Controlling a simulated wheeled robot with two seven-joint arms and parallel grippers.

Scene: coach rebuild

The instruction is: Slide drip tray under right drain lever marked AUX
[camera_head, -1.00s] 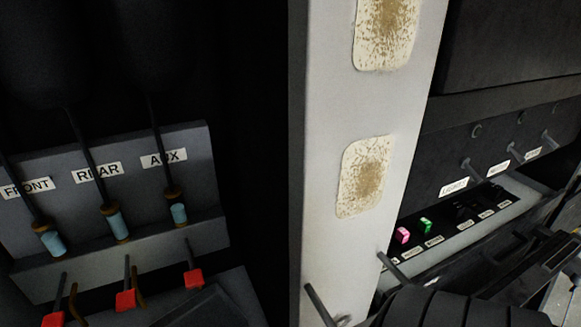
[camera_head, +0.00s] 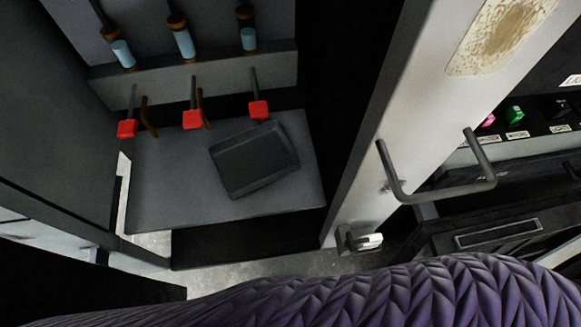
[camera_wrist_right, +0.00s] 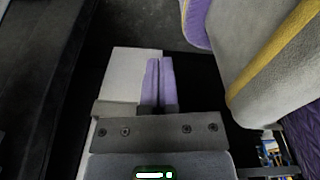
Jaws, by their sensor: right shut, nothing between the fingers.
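The dark drip tray (camera_head: 255,163) lies turned askew on a grey shelf (camera_head: 165,190) in the head view. Its far edge is just in front of and below the rightmost red-handled drain lever (camera_head: 258,110). I cannot tell how far it reaches under it. Two more red-handled levers, the middle one (camera_head: 192,119) and the left one (camera_head: 127,129), stand to the left. The labels are out of the head view now. My right gripper (camera_wrist_right: 158,62), with purple fingers, is shut and empty in the right wrist view. My left gripper is not in view.
A pale post with a grey bar handle (camera_head: 445,193) stands right of the shelf. A purple quilted surface (camera_head: 440,295) crosses the front. A grey padded surface with a yellow stripe (camera_wrist_right: 275,55) is right of my right gripper. The shelf is bare left of the tray.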

